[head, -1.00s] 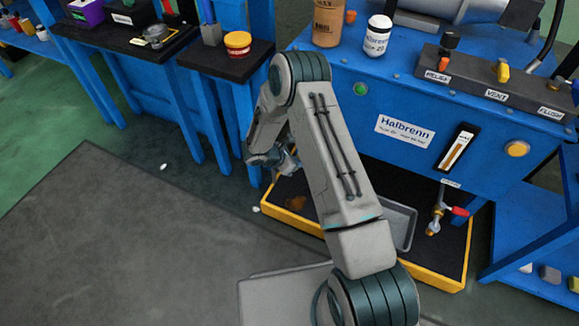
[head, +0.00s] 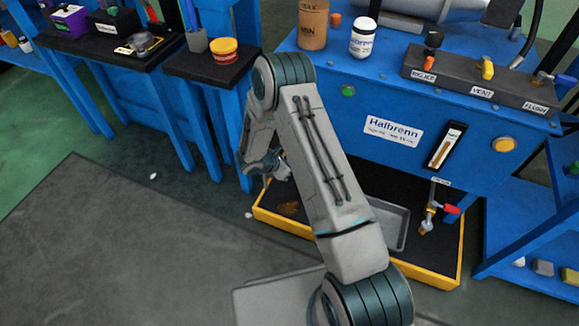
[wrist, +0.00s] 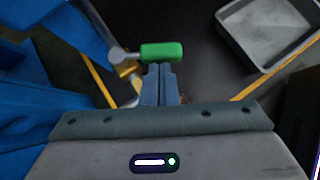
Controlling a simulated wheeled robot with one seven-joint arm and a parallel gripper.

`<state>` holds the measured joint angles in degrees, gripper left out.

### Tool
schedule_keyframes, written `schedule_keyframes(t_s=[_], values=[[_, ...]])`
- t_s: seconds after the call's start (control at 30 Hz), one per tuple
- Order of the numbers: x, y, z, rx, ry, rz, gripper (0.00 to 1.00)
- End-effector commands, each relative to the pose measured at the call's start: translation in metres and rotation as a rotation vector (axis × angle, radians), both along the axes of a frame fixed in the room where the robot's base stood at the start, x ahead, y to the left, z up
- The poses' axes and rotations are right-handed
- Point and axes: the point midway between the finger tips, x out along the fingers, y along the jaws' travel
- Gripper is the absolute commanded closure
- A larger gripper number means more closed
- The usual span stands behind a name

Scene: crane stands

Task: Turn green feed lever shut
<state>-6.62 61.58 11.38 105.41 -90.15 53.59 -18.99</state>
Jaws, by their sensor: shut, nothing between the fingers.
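The green feed lever (wrist: 161,50) shows in the wrist view, just beyond my fingertips. Its handle lies crosswise in the picture, and its left end meets a grey and brass valve fitting (wrist: 124,64). My gripper (wrist: 160,72) is shut and empty, its two fingers together. The fingertips are at the near side of the green handle; whether they touch it I cannot tell. In the head view my gripper (head: 277,168) hangs low beside the blue stand, partly behind my arm. The green lever is hidden there.
A yellow-edged black drip tray (head: 440,276) lies under the blue Halbrenn stand (head: 400,100), with a grey pan (head: 398,238) in it. A red-handled valve (head: 450,209) is at the right. Blue legs (wrist: 25,110) stand close on the wrist view's left. Open floor lies at left.

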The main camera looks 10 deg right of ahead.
Motion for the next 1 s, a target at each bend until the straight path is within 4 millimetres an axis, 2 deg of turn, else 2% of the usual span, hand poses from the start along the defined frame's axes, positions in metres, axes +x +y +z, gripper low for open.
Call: schedule_keyframes(t_s=[1.0], values=[[0.0, -0.035, 0.0, -0.002, 0.0, 0.035, 1.0]])
